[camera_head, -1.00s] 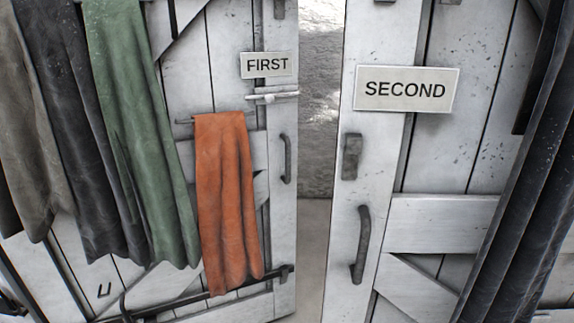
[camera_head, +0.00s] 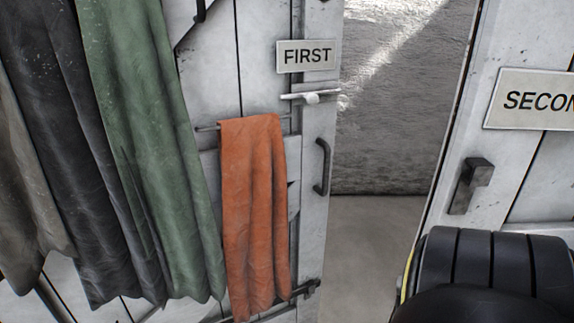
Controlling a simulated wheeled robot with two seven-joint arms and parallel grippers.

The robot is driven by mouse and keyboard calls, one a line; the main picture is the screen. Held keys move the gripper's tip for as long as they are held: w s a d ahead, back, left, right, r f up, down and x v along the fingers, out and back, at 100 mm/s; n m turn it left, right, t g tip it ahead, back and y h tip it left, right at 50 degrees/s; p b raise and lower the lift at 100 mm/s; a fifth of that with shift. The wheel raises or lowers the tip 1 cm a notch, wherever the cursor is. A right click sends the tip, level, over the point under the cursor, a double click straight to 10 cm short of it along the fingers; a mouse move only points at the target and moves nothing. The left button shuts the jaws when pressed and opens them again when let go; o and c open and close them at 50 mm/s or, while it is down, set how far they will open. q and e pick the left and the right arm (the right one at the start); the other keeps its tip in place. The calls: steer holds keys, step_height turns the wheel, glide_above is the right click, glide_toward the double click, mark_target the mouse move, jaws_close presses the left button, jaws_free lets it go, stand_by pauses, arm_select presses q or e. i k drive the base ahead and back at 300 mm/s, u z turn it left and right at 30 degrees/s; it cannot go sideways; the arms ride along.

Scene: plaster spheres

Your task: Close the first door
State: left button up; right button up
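The first door (camera_head: 313,200) is a white plank door left of centre, with a sign reading FIRST (camera_head: 307,56). A dark pull handle (camera_head: 322,167) and a pale slide bolt (camera_head: 311,97) sit near its right edge. A gap shows between this edge and the second door (camera_head: 455,130). A black rounded part of my own arm (camera_head: 490,270) covers the lower right, in front of the second door. Neither gripper's fingers are visible.
An orange cloth (camera_head: 254,215) hangs on a rail on the first door. Green (camera_head: 150,150) and dark grey (camera_head: 75,150) cloths hang at the left. Through the gap, a rough grey wall (camera_head: 395,120) and bare floor (camera_head: 370,260) show.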

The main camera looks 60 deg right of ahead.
mark_target(154, 167)
steer(key=z, duration=0.5)
steer(key=i, duration=0.9)
steer(key=z, duration=0.8)
